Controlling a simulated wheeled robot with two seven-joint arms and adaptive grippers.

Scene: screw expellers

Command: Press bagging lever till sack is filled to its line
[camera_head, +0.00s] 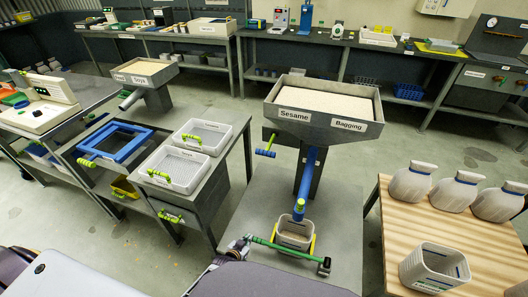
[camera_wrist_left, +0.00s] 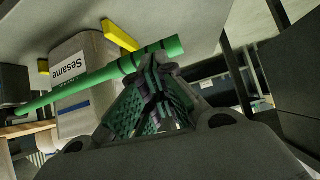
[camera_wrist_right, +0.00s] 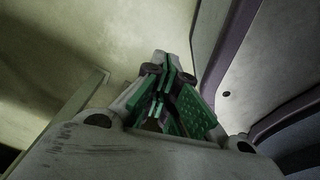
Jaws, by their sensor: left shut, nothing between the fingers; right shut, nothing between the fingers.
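The bagging station's hopper (camera_head: 322,105) carries the labels Sesame and Bagging and holds pale material. A blue tube (camera_head: 306,180) runs down from it to an open beige sack (camera_head: 295,228) between yellow brackets. The sack, labelled Sesame, also shows in the left wrist view (camera_wrist_left: 82,95); its fill level and line cannot be made out. The green lever (camera_head: 285,250) lies across in front of the sack. My left gripper (camera_wrist_left: 157,68) is shut and empty, its fingertips at the lever's banded end; contact is unclear. My right gripper (camera_wrist_right: 167,72) is shut and empty, away from the station.
A wooden table (camera_head: 395,235) on the right bears several tied sacks (camera_head: 455,191) and an open container (camera_head: 434,268). White trays (camera_head: 176,168) and a blue frame (camera_head: 118,142) sit on a bench at left. Long benches line the back. Floor shows between them.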

